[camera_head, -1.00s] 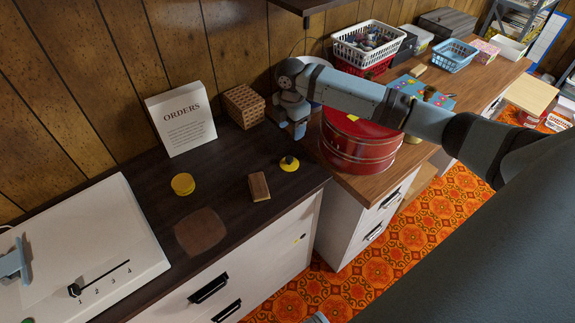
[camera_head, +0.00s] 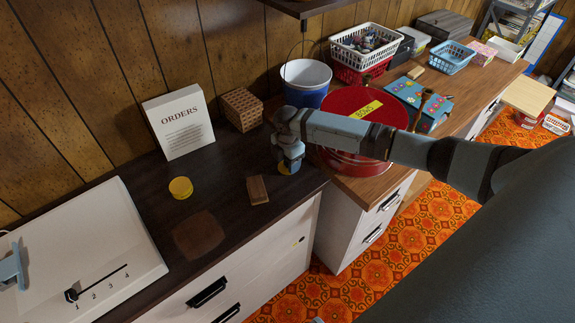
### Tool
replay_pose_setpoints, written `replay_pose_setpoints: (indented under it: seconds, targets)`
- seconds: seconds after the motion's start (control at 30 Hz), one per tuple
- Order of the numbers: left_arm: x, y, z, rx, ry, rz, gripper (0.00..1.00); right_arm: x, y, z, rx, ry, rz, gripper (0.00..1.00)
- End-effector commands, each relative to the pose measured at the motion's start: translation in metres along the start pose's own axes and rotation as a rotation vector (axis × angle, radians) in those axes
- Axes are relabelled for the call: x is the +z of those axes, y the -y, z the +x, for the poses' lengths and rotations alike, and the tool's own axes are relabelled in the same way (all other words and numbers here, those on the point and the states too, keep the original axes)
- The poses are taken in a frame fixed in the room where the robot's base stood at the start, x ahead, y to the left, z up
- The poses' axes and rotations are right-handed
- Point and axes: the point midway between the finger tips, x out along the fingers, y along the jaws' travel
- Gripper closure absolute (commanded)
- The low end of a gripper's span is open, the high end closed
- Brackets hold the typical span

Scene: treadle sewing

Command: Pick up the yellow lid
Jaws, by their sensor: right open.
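A flat yellow lid (camera_head: 284,171) lies on the dark counter near its right end. Its top is mostly hidden behind my right gripper (camera_head: 289,166), which points down right over it. The jaws are open; whether the fingers straddle the lid's dark knob cannot be seen. A second yellow round piece (camera_head: 181,188), like a small low tin, stands further left on the counter. My left gripper is not clearly seen.
A brown block (camera_head: 257,190) lies just left of the lid. Behind are a woven box (camera_head: 242,110) and an ORDERS sign (camera_head: 180,122). A big red tin (camera_head: 350,102) and a blue-and-white bucket (camera_head: 306,82) stand right on the wooden desk. A white panel (camera_head: 110,245) lies left.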

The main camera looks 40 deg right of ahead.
Motion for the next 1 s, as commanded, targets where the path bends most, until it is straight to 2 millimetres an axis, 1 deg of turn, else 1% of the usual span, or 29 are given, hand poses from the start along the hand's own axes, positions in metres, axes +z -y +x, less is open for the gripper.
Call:
replay_pose_setpoints:
  seconds: [0.17,0.2,0.27,0.3,0.4,0.77,0.87,1.0]
  targets:
    - [0.000,0.000,0.000,0.000,0.000,0.000,0.57,0.000,0.000,0.000,0.001,0.000,0.000,0.45]
    - [0.000,0.000,0.000,0.000,0.000,0.000,0.57,0.000,0.000,0.000,0.001,0.000,0.000,0.54]
    - [0.000,0.000,0.000,0.000,0.000,0.000,0.57,0.000,0.000,0.000,0.001,0.000,0.000,0.68]
    - [0.000,0.000,0.000,0.000,0.000,0.000,0.57,0.000,0.000,0.000,0.001,0.000,0.000,0.77]
    - [0.000,0.000,0.000,0.000,0.000,0.000,0.57,0.000,0.000,0.000,0.001,0.000,0.000,0.96]
    - [0.000,0.000,0.000,0.000,0.000,0.000,0.57,0.000,0.000,-0.002,0.001,0.000,0.000,0.97]
    - [-0.001,0.000,0.000,0.000,0.000,0.000,0.57,0.001,-0.001,-0.006,0.002,0.001,0.000,0.97]
    - [-0.002,0.000,-0.001,0.000,-0.001,0.001,0.57,0.001,-0.001,-0.020,0.004,0.001,-0.001,0.97]
